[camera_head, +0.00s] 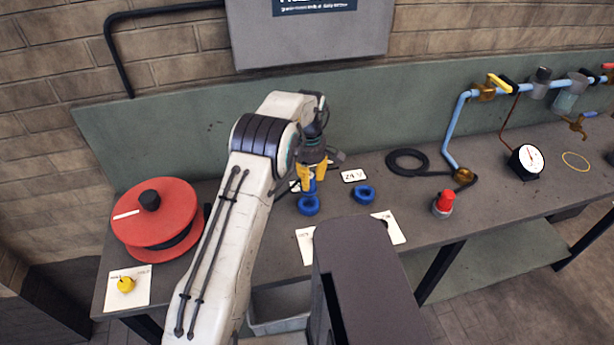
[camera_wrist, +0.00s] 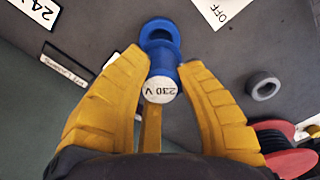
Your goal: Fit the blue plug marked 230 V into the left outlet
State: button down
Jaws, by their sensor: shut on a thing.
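My gripper (camera_head: 313,178) is shut on the blue plug (camera_wrist: 162,72), whose white end face reads 230 V in the wrist view. In the head view only a little blue of the plug shows between the yellow fingers. The left outlet, a blue ring (camera_head: 308,206), lies on the bench just in front of the fingers; it also shows in the wrist view (camera_wrist: 160,28), partly overlapped by the plug. I cannot tell whether plug and ring touch. A second blue ring outlet (camera_head: 364,194) lies to the right, near a 24 V label (camera_head: 354,175).
A red cable reel (camera_head: 155,220) and a yellow knob (camera_head: 126,284) are at left. A grey ring (camera_wrist: 263,86) lies near the outlet. A black coil (camera_head: 407,162), red button (camera_head: 444,201), gauge (camera_head: 528,160) and blue pipe (camera_head: 456,125) are at right. A wall panel stands behind.

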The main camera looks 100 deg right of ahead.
aim_at(309, 192)
jog(key=shift+f+b, duration=2.15)
jog(key=shift+f, duration=0.8)
jog(key=c, duration=0.9)
grip_release()
jog(key=shift+r, duration=0.15)
